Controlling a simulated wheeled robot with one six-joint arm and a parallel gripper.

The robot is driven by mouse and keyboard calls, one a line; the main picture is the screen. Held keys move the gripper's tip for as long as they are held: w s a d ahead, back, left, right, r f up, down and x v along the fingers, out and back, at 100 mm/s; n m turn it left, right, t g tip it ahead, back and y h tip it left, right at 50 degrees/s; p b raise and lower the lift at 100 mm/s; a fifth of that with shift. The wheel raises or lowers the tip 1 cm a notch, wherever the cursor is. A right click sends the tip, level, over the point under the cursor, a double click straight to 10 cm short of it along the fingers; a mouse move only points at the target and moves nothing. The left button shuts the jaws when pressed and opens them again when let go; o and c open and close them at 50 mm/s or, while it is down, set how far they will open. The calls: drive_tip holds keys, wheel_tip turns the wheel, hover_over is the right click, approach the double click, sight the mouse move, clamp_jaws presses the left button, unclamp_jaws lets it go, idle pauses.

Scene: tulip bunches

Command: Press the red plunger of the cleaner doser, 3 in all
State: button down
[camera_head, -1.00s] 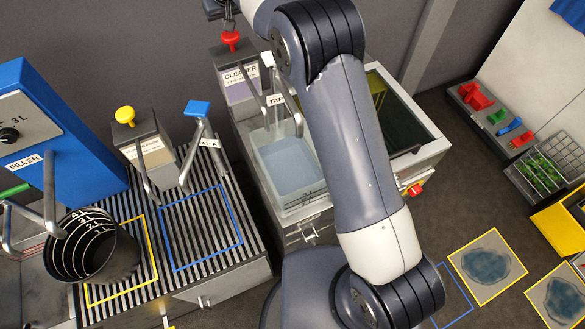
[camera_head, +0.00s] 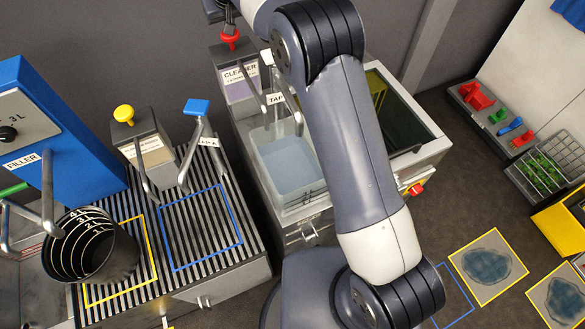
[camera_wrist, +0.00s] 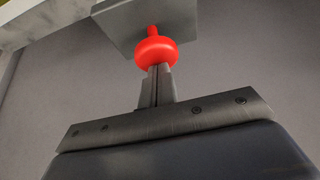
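The cleaner doser (camera_head: 240,88) is a grey box with a CLEANER label and a pale purple window, at the back of the sink unit. Its red plunger (camera_head: 230,38) stands on top. It also shows in the wrist view as a red knob (camera_wrist: 155,50) on a short stem. My gripper (camera_wrist: 155,70) has its two fingers together, with only a thin seam between them. The fingertips are at the knob, touching it or very close. In the head view my gripper (camera_head: 230,20) is just above the plunger, partly cut off by the top edge.
A sink basin (camera_head: 290,165) with a tap stands in front of the doser. A second doser with a yellow plunger (camera_head: 124,113), a blue filler (camera_head: 75,130) and a black bucket (camera_head: 88,250) are at left. My arm covers the middle.

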drive_tip(key=shift+f+b, duration=0.7)
drive_tip(key=shift+f, duration=0.85)
wheel_tip(320, 180, up, 8)
drive_tip(key=p, duration=0.7)
drive_tip(key=shift+f, duration=0.35)
drive_tip(key=shift+d, duration=0.2)
